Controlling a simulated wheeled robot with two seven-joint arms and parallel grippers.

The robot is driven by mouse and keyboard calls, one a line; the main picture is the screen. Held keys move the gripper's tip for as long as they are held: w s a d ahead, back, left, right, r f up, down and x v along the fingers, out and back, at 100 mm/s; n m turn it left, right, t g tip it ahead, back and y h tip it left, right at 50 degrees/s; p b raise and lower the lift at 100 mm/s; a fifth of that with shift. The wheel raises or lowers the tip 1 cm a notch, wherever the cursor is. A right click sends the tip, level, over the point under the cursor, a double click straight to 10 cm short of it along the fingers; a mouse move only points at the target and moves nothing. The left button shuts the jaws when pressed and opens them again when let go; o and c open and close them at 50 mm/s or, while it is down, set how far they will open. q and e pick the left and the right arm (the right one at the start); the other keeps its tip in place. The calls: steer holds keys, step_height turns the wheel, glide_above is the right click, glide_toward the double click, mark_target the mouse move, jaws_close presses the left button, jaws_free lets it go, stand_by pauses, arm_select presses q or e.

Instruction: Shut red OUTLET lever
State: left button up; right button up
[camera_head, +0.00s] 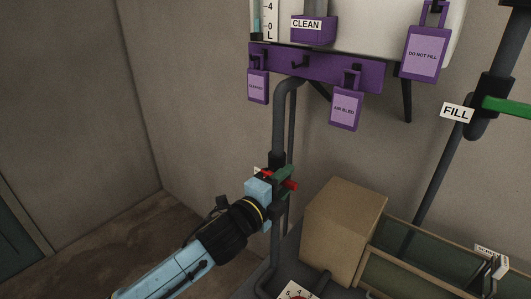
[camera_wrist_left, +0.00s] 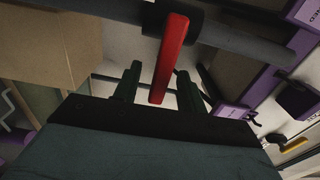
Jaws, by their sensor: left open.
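The red lever (camera_head: 291,185) sits on the dark vertical pipe below the purple-fronted tank, partly hidden by my left gripper (camera_head: 279,177). In the left wrist view the red lever (camera_wrist_left: 172,55) sticks out from a dark valve body (camera_wrist_left: 175,20) on the pipe. Its free end lies between the two dark green fingers of my left gripper (camera_wrist_left: 157,88), which is open around it. There is a gap on the left finger's side; I cannot tell whether the right finger touches it. No OUTLET wording is readable. My right gripper is out of view.
A cardboard box (camera_head: 342,230) stands just right of the pipe, beside a green-sided crate (camera_head: 410,245). A green FILL lever (camera_head: 507,106) is at the right. Purple tags (camera_head: 346,108) hang above. Floor at the left is clear.

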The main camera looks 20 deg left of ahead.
arm_select(q)
steer(key=v, duration=0.7)
stand_by(0.3)
